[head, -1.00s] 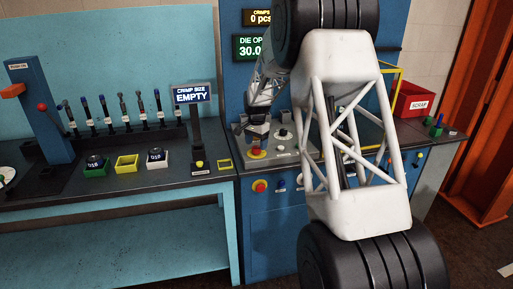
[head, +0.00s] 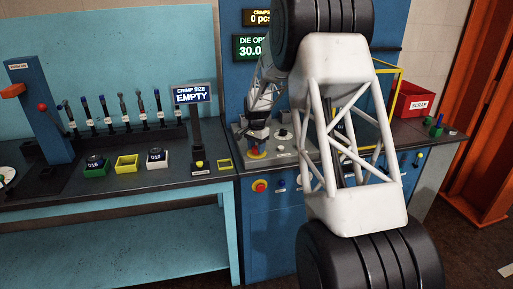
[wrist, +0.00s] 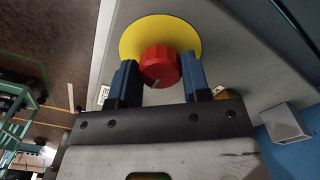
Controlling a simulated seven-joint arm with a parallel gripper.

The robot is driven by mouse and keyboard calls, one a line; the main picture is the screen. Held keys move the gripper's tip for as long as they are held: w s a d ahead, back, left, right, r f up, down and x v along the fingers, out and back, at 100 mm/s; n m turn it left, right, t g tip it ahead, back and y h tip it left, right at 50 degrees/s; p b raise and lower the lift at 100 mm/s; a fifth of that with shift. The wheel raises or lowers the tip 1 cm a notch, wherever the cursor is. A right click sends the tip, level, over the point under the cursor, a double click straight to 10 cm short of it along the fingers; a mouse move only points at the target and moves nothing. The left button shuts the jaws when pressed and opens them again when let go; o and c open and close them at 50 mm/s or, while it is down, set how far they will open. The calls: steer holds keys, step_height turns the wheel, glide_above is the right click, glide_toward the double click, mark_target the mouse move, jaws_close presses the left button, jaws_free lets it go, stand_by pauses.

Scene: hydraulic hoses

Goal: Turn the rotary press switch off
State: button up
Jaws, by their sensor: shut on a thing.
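A red knob (wrist: 159,66) with a pale pointer mark stands on a round yellow plate (wrist: 186,33) in the wrist view. My gripper (wrist: 157,77) has one blue finger on each side of the knob and is shut on it. In the head view my gripper (head: 257,142) is down at the left of the console top. The yellow plate (head: 257,154) shows just below it there, and the knob is mostly hidden by the fingers.
A pale knob (head: 283,133) stands right of my gripper. A red scrap bin (head: 414,102) is at the right. The sign post (head: 196,130) stands left.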

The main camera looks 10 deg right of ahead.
steer(key=shift+n, duration=0.5)
steer(key=n, duration=0.3)
steer(key=shift+n, duration=0.3)
steer(key=n, duration=1.3)
steer(key=shift+d, duration=0.1)
steer(key=shift+n, duration=0.3)
steer(key=o, duration=0.9)
